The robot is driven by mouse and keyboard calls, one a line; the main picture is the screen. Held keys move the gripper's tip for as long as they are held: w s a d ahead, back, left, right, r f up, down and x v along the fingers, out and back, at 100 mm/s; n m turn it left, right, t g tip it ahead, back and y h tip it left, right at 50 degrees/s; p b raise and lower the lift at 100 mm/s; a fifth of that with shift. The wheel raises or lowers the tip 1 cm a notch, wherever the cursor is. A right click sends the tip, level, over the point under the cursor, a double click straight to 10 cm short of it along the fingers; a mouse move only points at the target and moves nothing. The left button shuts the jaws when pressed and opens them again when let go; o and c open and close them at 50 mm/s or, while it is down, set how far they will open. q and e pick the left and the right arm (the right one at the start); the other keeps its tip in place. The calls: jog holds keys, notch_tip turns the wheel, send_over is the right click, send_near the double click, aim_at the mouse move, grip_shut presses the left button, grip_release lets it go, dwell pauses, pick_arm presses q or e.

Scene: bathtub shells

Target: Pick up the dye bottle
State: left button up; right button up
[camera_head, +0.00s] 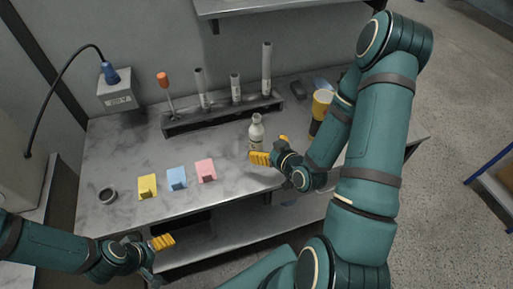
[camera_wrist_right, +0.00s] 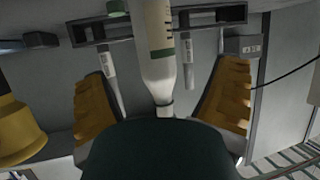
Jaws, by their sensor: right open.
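The dye bottle, a pale bottle with a narrow neck (camera_head: 256,133), stands upright on the grey worktop (camera_head: 118,158). My right gripper (camera_head: 262,155) is at its near side, with yellow fingers spread apart. In the right wrist view, the bottle (camera_wrist_right: 158,65) appears upside down, between the two open fingers, with gaps on both sides; whether it touches the palm is hidden by a dark part in front. My left gripper (camera_head: 161,242) is low at the front edge of the worktop, away from the bottle; its opening is too small to judge.
Behind the bottle is a dark rack (camera_head: 222,115) with several upright tubes and an orange-topped tool (camera_head: 163,80). A yellow and black cup (camera_head: 320,108) stands to the right. Yellow (camera_head: 147,187), blue (camera_head: 177,178) and pink (camera_head: 206,170) pieces and a small ring (camera_head: 108,195) lie left.

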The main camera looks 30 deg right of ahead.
aim_at(259, 142)
jog(key=shift+b+x, duration=0.75)
jog(key=shift+b, duration=1.1)
jog(key=shift+b+x, duration=0.35)
jog(key=shift+x, duration=0.65)
jog(key=shift+w+a+f, duration=0.1)
jog(key=shift+w+f, duration=0.1)
jog(key=shift+w, duration=0.3)
jog(key=x, duration=0.5)
jog(key=shift+d+f, duration=0.1)
jog(key=shift+d, duration=0.3)
grip_shut()
